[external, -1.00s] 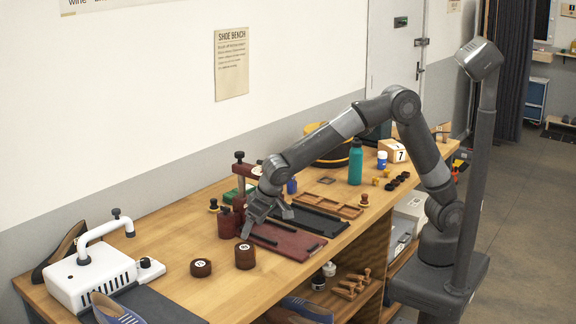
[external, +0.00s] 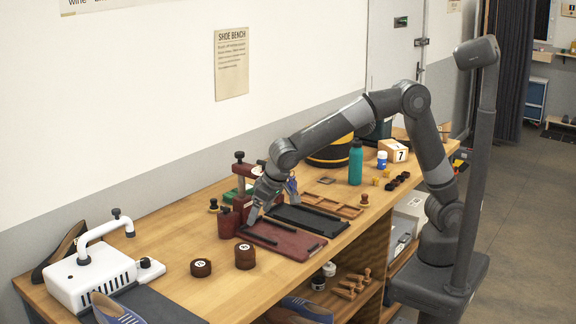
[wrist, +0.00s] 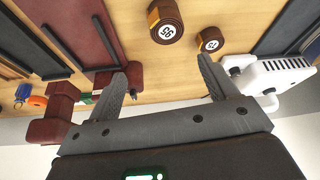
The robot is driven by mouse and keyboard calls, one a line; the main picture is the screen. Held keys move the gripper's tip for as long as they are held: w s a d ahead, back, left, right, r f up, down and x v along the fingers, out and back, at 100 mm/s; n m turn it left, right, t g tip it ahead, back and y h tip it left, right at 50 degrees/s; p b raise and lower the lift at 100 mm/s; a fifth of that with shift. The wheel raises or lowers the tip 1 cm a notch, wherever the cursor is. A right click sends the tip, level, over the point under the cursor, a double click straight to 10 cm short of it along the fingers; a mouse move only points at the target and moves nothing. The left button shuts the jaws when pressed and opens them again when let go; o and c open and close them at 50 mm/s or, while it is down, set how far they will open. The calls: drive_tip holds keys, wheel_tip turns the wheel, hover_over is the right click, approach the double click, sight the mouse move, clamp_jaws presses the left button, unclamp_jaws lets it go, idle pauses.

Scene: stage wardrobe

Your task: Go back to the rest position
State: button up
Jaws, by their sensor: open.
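My gripper (external: 270,205) is open and empty. In the external view it hangs just above the left end of the dark red tray (external: 285,240), next to the dark red press (external: 241,200). In the wrist view the two fingers of my gripper (wrist: 165,82) are spread wide with nothing between them. Beyond the fingertips lie bare wood and two brown round weights, one marked 55 (wrist: 165,22) and another (wrist: 209,40). Part of the dark red press also shows in the wrist view (wrist: 60,100).
The white machine (external: 90,275) stands at the bench's left end. Bare wood (external: 180,240) lies left of the weights.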

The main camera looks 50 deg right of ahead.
drive_tip(key=s+d+r, duration=0.1)
drive_tip(key=d+r, duration=0.2)
drive_tip(key=d, duration=0.6)
drive_tip(key=s+d+r+m, duration=0.1)
drive_tip(key=d+r, duration=0.2)
drive_tip(key=d, duration=0.7)
drive_tip(key=s+d+r, duration=0.1)
drive_tip(key=d+r, duration=0.3)
drive_tip(key=d, duration=0.5)
drive_tip(key=s+d+f+m+t, duration=0.1)
drive_tip(key=s+d+f, duration=0.3)
drive_tip(key=s+d, duration=1.1)
drive_tip(key=shift+d+h, duration=0.4)
drive_tip(key=shift+d, duration=0.4)
